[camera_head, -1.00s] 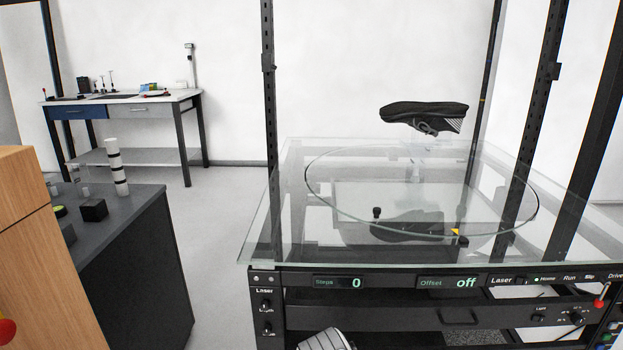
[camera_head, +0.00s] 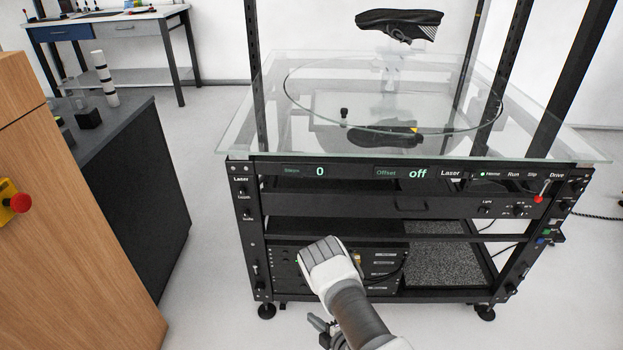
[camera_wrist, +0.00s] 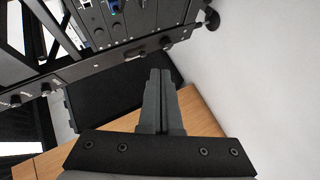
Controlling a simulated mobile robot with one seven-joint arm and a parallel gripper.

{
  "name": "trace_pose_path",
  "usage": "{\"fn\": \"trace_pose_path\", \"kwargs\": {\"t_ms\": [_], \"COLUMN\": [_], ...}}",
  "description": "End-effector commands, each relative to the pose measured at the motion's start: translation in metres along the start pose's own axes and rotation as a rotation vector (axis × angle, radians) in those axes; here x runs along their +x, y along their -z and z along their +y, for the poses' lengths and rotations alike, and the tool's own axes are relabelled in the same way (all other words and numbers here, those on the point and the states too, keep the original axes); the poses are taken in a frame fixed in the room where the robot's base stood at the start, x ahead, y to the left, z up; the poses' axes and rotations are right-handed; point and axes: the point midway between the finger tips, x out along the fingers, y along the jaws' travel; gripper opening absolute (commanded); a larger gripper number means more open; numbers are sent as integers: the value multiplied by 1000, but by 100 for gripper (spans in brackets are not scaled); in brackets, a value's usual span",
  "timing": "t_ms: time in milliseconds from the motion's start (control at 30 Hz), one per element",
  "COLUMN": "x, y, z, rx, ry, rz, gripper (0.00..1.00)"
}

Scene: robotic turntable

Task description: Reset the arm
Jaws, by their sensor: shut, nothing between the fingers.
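My gripper (camera_wrist: 160,75) shows in the wrist view with its two grey fingers together and nothing between them. Beyond the fingertips is a dark cabinet side (camera_wrist: 115,100), with wood (camera_wrist: 195,110) beside it. In the head view my bent arm is at the bottom centre, in front of the turntable rig (camera_head: 420,205). I cannot clearly make out the fingers there. The rig's displays read Steps 0 and Offset off. A dark shoe (camera_head: 398,22) is held above its glass top (camera_head: 250,130).
A wooden cabinet (camera_head: 75,230) with a red button (camera_head: 20,202) stands at the left. A dark counter (camera_head: 140,200) is behind it. A workbench (camera_head: 110,18) stands at the back left. Grey floor (camera_head: 215,200) is clear between the counter and the rig.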

Motion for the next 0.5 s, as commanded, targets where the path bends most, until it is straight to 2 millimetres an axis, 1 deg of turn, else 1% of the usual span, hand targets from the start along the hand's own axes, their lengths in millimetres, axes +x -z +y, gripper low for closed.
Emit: {"fn": "trace_pose_path", "kwargs": {"t_ms": [33,67,100,267,300,367,500], "x": [0,2,7,18,19,21,17], "y": [0,-1,-4,-16,-19,-23,-33], "z": [0,6,24,73,87,109,164], "rx": [0,2,17,85,106,138,227], "ry": [0,-3,-7,1,2,3,4], "rz": [0,-4,-26,-104,-124,-157,-237], "gripper": [0,0,0,0,0,0,0]}}
